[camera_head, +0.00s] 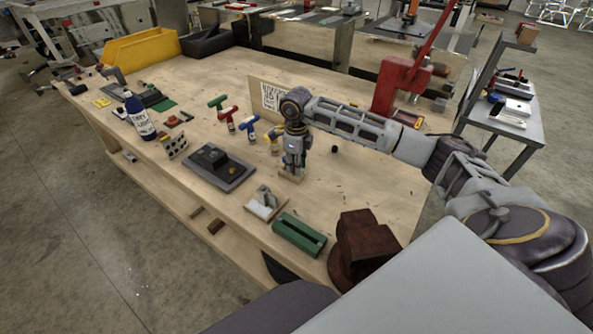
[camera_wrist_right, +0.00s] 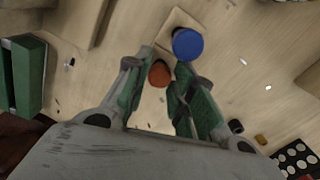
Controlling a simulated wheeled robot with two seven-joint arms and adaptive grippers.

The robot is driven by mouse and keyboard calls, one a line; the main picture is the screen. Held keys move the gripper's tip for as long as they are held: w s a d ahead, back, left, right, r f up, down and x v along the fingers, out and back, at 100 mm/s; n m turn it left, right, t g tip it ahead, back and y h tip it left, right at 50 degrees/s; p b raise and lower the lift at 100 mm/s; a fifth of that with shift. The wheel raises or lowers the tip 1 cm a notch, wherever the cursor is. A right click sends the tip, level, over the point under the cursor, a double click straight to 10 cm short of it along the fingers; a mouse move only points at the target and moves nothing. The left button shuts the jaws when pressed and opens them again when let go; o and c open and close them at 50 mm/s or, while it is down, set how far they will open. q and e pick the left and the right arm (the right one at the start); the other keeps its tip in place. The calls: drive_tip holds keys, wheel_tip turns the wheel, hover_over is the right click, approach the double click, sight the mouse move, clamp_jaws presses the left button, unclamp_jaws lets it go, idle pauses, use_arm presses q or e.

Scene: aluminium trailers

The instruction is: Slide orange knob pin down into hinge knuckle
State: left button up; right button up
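My right gripper (camera_head: 293,170) points down at the bench, low over a small wooden block (camera_head: 290,177). A round blue top (camera_wrist_right: 187,44) stands just beyond the knob, over a pale wooden base (camera_wrist_right: 178,18). No hinge knuckle shows clearly. My left gripper is not in view.
A grey metal piece on a pale base (camera_head: 264,203), a green channel block (camera_head: 299,234) and a rusty brown block (camera_head: 365,238) stand nearby. T-handled tools (camera_head: 228,112) stand behind. A red press (camera_head: 400,85) stands at the back. Bench beyond the gripper is mostly clear.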

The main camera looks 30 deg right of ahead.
drive_tip(key=c, duration=0.3)
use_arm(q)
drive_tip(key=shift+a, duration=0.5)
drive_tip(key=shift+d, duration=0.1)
use_arm(e)
drive_tip(key=shift+r, duration=0.5)
wheel_tip(320, 180, up, 4)
drive_tip(key=shift+r+b, duration=0.25)
drive_tip(key=shift+b, duration=0.1)
drive_tip(key=shift+c, duration=0.2)
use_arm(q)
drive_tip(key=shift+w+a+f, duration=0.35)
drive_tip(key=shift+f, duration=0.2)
use_arm(e)
wheel_tip(320, 180, up, 4)
drive_tip(key=shift+r, duration=0.25)
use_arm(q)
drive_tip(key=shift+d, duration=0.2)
